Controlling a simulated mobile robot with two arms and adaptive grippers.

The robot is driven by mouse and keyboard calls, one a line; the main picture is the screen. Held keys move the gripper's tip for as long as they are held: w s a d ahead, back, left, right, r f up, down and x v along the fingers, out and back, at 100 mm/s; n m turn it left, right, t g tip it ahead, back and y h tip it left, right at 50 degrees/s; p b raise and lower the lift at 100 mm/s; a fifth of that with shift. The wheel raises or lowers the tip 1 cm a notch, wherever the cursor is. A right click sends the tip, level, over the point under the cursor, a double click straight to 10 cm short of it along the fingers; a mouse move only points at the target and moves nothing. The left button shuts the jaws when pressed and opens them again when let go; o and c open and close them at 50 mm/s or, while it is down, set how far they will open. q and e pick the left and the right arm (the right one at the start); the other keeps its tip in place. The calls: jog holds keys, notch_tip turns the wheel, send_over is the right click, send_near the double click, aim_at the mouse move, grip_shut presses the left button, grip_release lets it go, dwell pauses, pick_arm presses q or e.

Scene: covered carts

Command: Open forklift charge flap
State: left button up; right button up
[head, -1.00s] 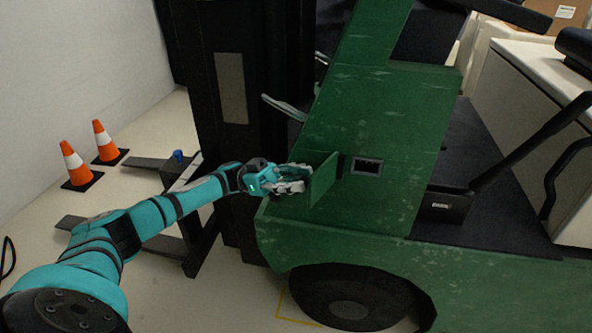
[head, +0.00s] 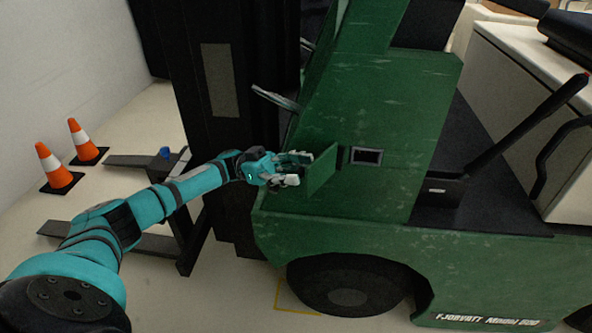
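The green forklift (head: 400,110) fills the middle and right of the head view. Its charge flap (head: 322,170) is a green plate that stands out from the side panel, swung open to the left. The dark charge socket (head: 367,156) with a grey frame shows uncovered just right of the flap. My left gripper (head: 300,169) is at the left face of the flap, fingers spread and nothing seen between them. I cannot tell whether its fingertips touch the flap. My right gripper is not in view.
Two orange cones (head: 55,168) stand on the floor at the left, by the forks (head: 150,161). The black mast (head: 225,90) rises behind my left gripper. A black wheel (head: 348,288) is below. Open floor lies at the lower left.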

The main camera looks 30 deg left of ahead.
pick_arm(q)
notch_tip(320, 180, up, 10)
dwell(0.7)
dwell(0.4)
